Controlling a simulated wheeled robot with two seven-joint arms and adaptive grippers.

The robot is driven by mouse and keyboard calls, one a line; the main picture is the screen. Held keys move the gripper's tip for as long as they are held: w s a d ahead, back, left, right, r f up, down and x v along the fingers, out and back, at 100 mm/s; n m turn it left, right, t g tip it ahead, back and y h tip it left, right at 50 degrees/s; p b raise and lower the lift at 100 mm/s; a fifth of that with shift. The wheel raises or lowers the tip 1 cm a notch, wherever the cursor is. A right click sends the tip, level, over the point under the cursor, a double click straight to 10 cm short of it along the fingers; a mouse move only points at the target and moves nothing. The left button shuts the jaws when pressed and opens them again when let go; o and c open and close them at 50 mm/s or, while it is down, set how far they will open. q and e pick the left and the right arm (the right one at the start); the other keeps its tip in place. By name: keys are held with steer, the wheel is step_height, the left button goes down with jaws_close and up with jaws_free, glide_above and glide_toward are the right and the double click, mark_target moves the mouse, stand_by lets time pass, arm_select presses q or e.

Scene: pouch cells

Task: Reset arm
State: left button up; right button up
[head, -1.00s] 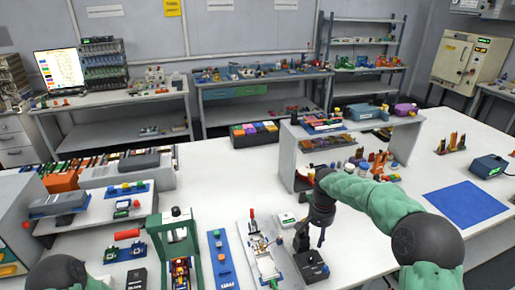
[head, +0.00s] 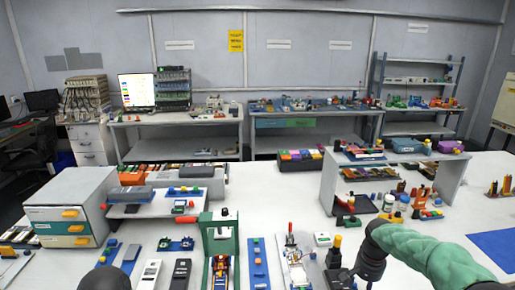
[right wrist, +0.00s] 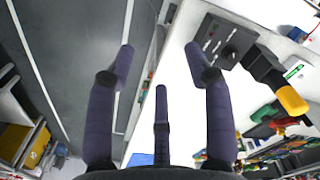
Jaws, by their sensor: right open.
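My right arm comes in from the right in the head view. Its dark gripper (head: 368,282) hangs low at the bottom edge, just right of a small black device (head: 337,275); its fingertips are hard to make out there. In the right wrist view my right gripper (right wrist: 158,58) has its purple-grey fingers spread, with nothing between them. A grey plate with a black knob (right wrist: 228,52) lies beyond the right finger, apparently not gripped. Of my left arm only a dark rounded joint shows at the lower left of the head view; its gripper is out of view.
A green press (head: 219,240), a blue strip (head: 257,262) and a white fixture (head: 296,262) stand on the white table left of the right gripper. A grey shelf (head: 328,182) stands behind it. A blue mat (head: 495,246) lies right.

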steer(key=s+a+f+n+y, duration=0.1)
steer(key=s+a+f+n, duration=0.15)
steer(key=a+f, duration=0.6)
steer(key=s+a+f+n+y, duration=0.15)
steer(key=s+a+f, duration=0.3)
steer(key=f, duration=0.65)
arm_select(q)
steer(key=shift+w, duration=0.3)
arm_select(e)
steer(key=s+a+f, duration=0.4)
steer(key=s, duration=0.4)
steer(key=s+a+f+y, duration=0.1)
steer(key=s+a+f, duration=0.4)
steer(key=s, duration=0.4)
steer(key=shift+s+a+f+n, duration=0.2)
steer(key=shift+a+n, duration=0.05)
steer(key=shift+n, duration=0.15)
